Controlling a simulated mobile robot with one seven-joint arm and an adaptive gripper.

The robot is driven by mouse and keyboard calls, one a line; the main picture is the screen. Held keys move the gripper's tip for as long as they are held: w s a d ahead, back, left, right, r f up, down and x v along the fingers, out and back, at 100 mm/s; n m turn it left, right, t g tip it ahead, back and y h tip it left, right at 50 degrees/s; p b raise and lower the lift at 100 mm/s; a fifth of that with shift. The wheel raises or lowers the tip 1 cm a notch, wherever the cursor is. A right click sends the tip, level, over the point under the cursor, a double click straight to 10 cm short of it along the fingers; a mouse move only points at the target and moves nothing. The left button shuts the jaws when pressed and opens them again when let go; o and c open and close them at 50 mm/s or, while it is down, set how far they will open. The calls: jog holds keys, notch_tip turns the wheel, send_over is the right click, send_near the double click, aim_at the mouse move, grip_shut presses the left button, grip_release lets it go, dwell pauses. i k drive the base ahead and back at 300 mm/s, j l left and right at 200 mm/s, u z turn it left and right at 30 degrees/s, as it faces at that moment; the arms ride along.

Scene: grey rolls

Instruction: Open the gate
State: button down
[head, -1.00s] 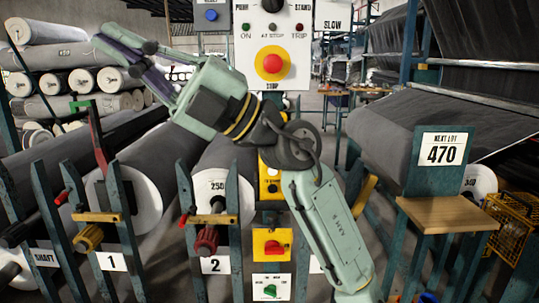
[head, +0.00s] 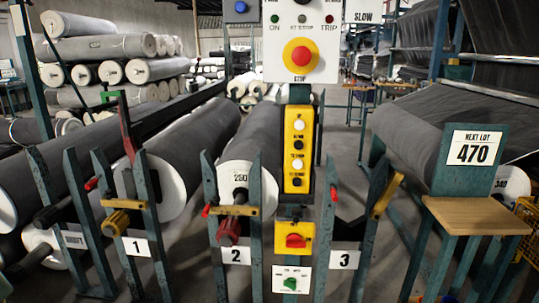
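Stands 1, 2 and 3 are in a row in the head view. A yellow bar lies level across stand 1 (head: 122,204), above a yellow knob (head: 117,222). Another yellow bar lies level across stand 2 (head: 233,211), above a red knob (head: 228,232). At stand 3 the yellow bar (head: 388,195) is tilted up beside the right post, and the space between the posts is empty. Which bar is the gate cannot be told. My gripper is not in view.
A control column with a red stop button (head: 300,56), a yellow button box (head: 298,148) and a red switch (head: 295,240) stands between stands 2 and 3. A wooden shelf (head: 476,214) is at the right. Grey rolls (head: 193,150) lie behind. Floor shows beyond stand 3.

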aim_at(109, 201)
jog(key=i+j, duration=0.2)
jog(key=j, duration=0.2)
jog(key=i+j, duration=0.15)
jog(key=j, duration=0.2)
jog(key=i+j, duration=0.2)
jog(key=j, duration=0.2)
jog(key=i+j, duration=0.2)
jog(key=j, duration=0.15)
jog(key=i+j, duration=0.15)
jog(key=j, duration=0.25)
jog(key=i+j, duration=0.2)
jog(key=j, duration=0.15)
jog(key=i+j+u, duration=0.1)
jog(key=j, duration=0.3)
jog(key=i, duration=0.1)
